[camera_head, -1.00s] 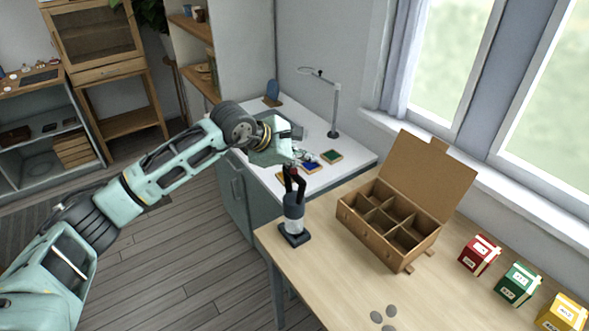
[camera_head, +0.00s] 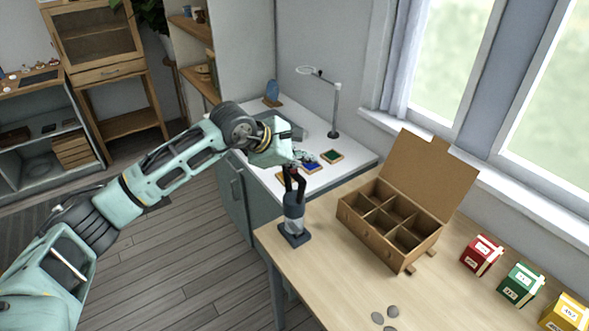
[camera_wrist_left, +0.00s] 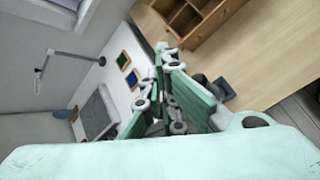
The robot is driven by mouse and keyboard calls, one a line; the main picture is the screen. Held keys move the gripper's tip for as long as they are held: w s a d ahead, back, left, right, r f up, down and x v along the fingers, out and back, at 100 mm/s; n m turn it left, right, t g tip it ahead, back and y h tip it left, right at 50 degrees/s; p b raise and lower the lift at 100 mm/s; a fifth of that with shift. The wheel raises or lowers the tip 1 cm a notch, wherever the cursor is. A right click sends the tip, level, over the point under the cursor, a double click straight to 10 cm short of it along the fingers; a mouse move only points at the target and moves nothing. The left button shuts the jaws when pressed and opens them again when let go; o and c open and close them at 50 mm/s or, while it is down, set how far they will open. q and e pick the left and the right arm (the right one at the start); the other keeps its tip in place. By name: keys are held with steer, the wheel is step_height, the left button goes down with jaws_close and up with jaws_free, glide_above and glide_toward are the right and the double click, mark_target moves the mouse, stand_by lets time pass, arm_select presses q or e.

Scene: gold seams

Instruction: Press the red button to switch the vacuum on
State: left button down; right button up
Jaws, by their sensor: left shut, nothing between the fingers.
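A small dark handheld vacuum (camera_head: 293,210) with a clear lower part stands upright in a black base on the wooden table's near left corner. Its black handle rises toward my left gripper (camera_head: 292,166). A small red patch, likely the red button (camera_head: 293,171), shows at the top of the handle, partly covered by the gripper. The gripper is shut and empty, at or just above the handle top. I cannot tell whether it touches the button. In the left wrist view, the shut fingers (camera_wrist_left: 165,62) partly hide the vacuum's base (camera_wrist_left: 223,89). My right gripper is out of view.
An open cardboard box (camera_head: 388,225) with compartments stands right of the vacuum. Red (camera_head: 482,255), green (camera_head: 521,285) and yellow (camera_head: 566,312) boxes lie further right. Grey discs (camera_head: 385,317) lie at the front. A white desk (camera_head: 345,165) with a lamp (camera_head: 334,115) stands behind.

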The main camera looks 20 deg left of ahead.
arm_select(q)
steer(key=shift+f, duration=0.15)
stand_by(0.4)
steer(key=shift+r, duration=0.65)
step_height(320, 180, up, 6)
steer(key=shift+f+p, duration=0.1)
steer(key=shift+p, duration=0.75)
